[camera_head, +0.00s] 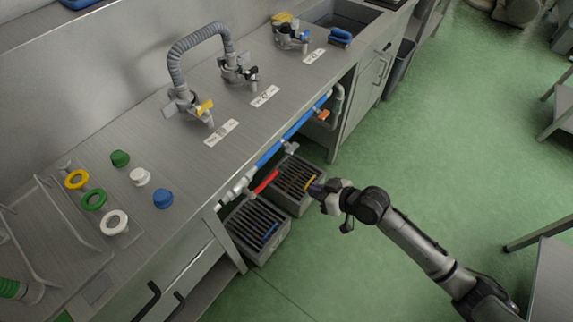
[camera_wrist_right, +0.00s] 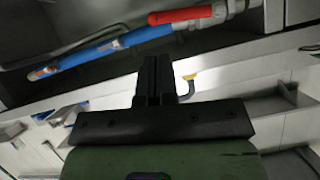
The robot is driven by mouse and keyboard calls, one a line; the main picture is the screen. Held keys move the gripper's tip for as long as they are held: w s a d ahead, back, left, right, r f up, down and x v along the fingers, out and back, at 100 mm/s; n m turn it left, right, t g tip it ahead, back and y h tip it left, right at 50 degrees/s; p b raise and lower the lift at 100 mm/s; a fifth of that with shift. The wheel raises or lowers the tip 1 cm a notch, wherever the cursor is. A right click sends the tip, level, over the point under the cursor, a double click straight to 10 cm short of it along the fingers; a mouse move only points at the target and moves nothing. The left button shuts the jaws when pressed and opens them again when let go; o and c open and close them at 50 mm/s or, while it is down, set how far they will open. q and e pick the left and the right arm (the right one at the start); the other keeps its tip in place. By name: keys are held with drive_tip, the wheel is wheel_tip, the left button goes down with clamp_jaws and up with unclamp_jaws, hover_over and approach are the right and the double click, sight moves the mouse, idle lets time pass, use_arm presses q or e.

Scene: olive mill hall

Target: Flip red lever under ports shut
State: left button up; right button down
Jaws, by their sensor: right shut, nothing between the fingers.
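The red lever (camera_head: 265,182) sits under the counter edge, beside the pipe and above the grey crates. It slants up to the right in the head view. In the right wrist view the red lever (camera_wrist_right: 185,16) shows at the top, close to the blue pipe (camera_wrist_right: 148,34). My right gripper (camera_head: 313,187) is to the right of the lever, over the right crate, and apart from it. Its dark fingers (camera_wrist_right: 155,75) are shut and empty, below the lever in the wrist view. My left gripper is not in view.
The blue pipe (camera_head: 300,125) runs under the counter front. Two slatted grey crates, a left one (camera_head: 240,248) and a right one (camera_head: 304,205), stand below. Taps and labelled ports line the countertop (camera_head: 170,150). The green floor (camera_head: 430,130) at right is mostly open.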

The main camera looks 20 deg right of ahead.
sight(264, 184)
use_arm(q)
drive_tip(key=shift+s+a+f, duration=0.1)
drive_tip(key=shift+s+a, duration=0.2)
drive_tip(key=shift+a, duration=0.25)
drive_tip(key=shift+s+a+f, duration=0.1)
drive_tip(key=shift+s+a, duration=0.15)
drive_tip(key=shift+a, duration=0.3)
use_arm(e)
drive_tip(key=r, duration=0.1)
drive_tip(key=a+t, duration=0.1)
drive_tip(key=r+t+y, duration=0.1)
drive_tip(key=shift+w+a+r, duration=0.25)
drive_tip(key=shift+a+r, duration=0.1)
use_arm(q)
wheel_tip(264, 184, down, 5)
drive_tip(key=b, duration=0.5)
use_arm(e)
drive_tip(key=f+x, duration=0.2)
drive_tip(key=x, duration=1.1)
drive_tip(key=shift+s+f, duration=0.25)
drive_tip(key=shift+s, duration=0.2)
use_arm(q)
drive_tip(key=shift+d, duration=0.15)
use_arm(e)
drive_tip(key=shift+d+f+m, duration=0.1)
drive_tip(key=shift+m, duration=0.2)
